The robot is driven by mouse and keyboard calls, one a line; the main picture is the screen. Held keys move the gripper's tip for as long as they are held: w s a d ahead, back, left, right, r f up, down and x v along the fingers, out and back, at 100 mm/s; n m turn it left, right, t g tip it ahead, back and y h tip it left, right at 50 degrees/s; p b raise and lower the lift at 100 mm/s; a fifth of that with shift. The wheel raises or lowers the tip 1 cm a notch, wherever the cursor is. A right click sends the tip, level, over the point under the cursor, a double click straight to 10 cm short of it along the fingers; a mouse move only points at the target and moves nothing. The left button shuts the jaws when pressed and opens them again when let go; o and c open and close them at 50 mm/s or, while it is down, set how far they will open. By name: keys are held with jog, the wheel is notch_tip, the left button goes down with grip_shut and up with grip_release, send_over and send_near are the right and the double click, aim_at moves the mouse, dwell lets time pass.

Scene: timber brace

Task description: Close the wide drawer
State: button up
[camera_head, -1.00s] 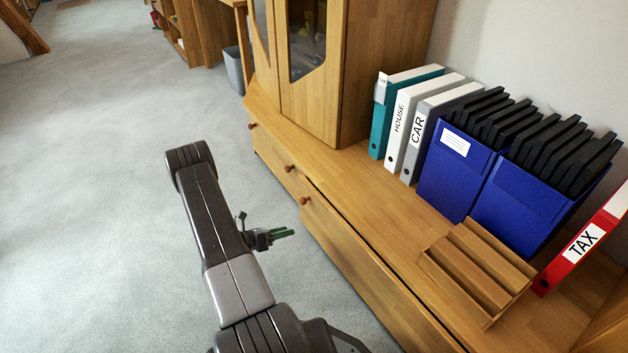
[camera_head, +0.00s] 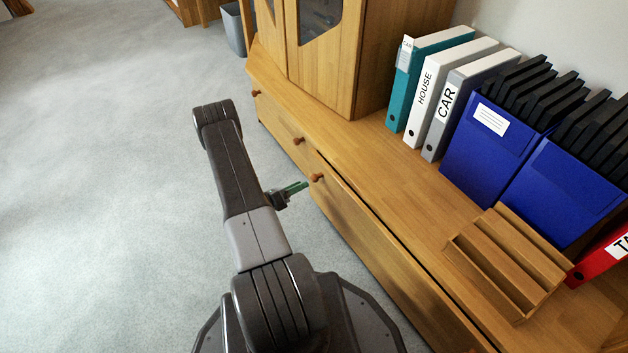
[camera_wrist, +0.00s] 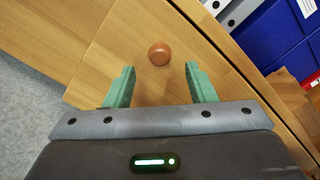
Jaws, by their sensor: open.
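The wooden drawer (camera_head: 358,228) sits low in the long cabinet and has a round brown knob (camera_head: 317,178) near its left end. A dark gap along its top edge shows that it stands slightly out. In the wrist view the knob (camera_wrist: 159,53) lies just beyond and between my fingertips, in front of the drawer face (camera_wrist: 145,85). My gripper (camera_head: 302,186) has green fingers and is open and empty, close to the knob. I cannot tell whether it touches the drawer. The drawer's right end is out of view.
The cabinet top (camera_head: 400,190) holds binders (camera_head: 420,95), blue file boxes (camera_head: 490,150) and a wooden tray (camera_head: 500,270). Grey carpet (camera_head: 100,200) is free on the left.

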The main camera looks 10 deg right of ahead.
aim_at(312, 180)
jog(key=b+x, duration=0.1)
jog(key=x, duration=0.5)
jog(key=shift+w+d, duration=0.15)
jog(key=shift+d, duration=0.25)
